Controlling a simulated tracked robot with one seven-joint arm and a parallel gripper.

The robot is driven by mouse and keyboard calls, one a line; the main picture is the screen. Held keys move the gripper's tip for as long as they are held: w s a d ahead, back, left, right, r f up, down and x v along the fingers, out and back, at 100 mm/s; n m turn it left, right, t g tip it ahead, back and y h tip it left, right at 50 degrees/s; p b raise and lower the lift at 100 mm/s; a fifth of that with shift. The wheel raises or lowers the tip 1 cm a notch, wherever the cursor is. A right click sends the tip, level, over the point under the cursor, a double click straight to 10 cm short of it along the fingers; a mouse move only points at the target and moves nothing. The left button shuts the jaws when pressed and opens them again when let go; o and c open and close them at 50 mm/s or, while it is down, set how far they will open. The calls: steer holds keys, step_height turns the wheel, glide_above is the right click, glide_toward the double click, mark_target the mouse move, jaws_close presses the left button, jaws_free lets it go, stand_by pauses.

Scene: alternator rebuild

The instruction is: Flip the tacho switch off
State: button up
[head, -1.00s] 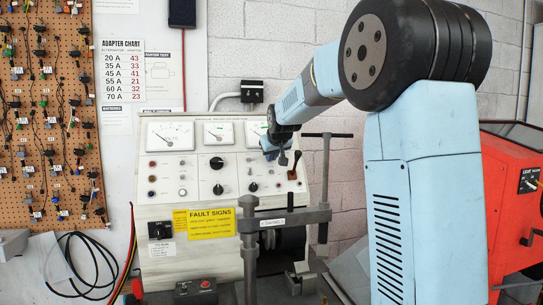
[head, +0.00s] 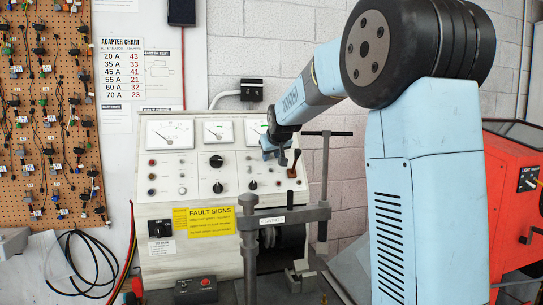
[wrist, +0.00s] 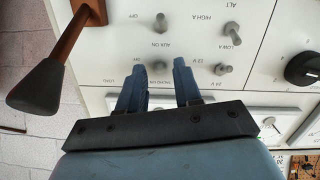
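The grey control panel (head: 215,165) of the test bench stands ahead. In the wrist view it appears upside down. The tacho switch (wrist: 160,66) is a small grey toggle with an OFF label and a partly hidden label that seems to read TACHO ON. My gripper (wrist: 158,78) is open, with one blue finger on each side of this toggle. I cannot tell whether a finger touches it or which way it is tipped. In the head view my gripper (head: 271,152) is at the panel's upper right, and the tacho switch is hidden there.
The aux toggle (wrist: 160,22) and a 12 V/24 V toggle (wrist: 222,68) are close to the fingers. A brown lever with a dark knob (wrist: 38,88) juts out beside my gripper. A clamp frame (head: 285,217) stands before the panel.

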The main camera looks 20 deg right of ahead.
steer(key=v, duration=1.3)
steer(key=shift+s, duration=0.35)
steer(key=shift+r, duration=0.15)
steer(key=s+a+f+g+y, duration=0.1)
steer(key=s+a+f+y, duration=0.15)
steer(key=s+a, duration=0.25)
steer(key=s+d+f+g, duration=0.1)
steer(key=s+f, duration=0.4)
steer(key=s, duration=0.4)
steer(key=s+d+f+m+g+h, duration=0.1)
steer(key=s+d+f, duration=0.1)
steer(key=s+f, duration=0.4)
steer(key=s+d+f+m+g+h, duration=0.1)
steer(key=s+f, duration=0.5)
steer(key=s, duration=0.8)
steer(key=shift+d+f+g, duration=0.25)
steer(key=shift+d+g, duration=0.25)
